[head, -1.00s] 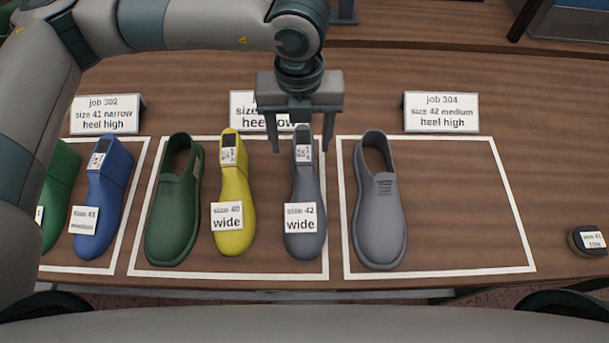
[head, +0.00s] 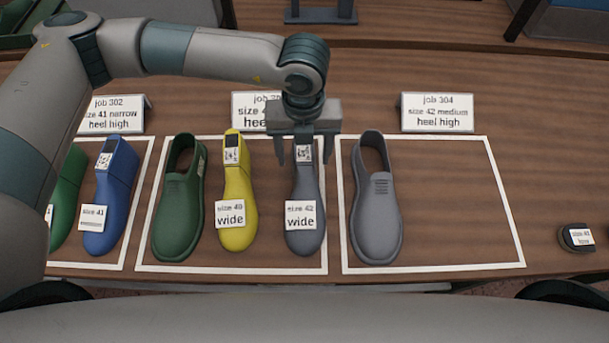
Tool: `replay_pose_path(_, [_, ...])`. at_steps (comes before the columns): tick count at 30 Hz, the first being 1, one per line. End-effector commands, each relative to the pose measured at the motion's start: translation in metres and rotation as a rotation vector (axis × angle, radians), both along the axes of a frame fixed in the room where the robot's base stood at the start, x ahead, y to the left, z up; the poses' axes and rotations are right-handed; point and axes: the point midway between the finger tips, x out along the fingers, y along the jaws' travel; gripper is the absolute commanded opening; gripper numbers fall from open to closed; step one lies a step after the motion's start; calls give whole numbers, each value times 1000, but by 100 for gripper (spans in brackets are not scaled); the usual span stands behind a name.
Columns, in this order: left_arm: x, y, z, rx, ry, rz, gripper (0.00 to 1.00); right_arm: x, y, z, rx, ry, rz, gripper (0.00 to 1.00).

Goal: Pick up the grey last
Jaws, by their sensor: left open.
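The grey last (head: 304,182) stands in the middle white frame, toe toward me, with a tag reading "size 42 wide" and a small code label at its heel end. My left gripper (head: 304,158) is open over its heel end, one finger showing on each side of the last. I cannot tell from this view how low the fingers reach or whether they touch it. My right gripper is not in view.
A yellow last (head: 237,187) and a green shoe (head: 178,210) stand left of the grey last. A grey shoe (head: 376,215) stands in the right frame, with free room beside it. A blue last (head: 110,190) is farther left. A job 304 sign (head: 437,112) stands behind.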

Motion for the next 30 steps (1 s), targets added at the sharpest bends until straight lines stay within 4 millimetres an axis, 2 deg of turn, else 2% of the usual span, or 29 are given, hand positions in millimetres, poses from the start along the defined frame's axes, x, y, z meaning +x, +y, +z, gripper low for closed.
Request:
replay_pose_path(1, [1,-1,-1,3,2,0,62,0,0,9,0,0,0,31])
replay_pose_path(8, [1,0,-25,1,1,1,62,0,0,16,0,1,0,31])
replay_pose_path(22, [1,0,-27,1,-1,0,62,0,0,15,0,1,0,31])
replay_pose_path(23, [1,0,-27,1,-1,0,60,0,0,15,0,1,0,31])
replay_pose_path(30, [1,0,-26,1,-1,0,2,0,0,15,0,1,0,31])
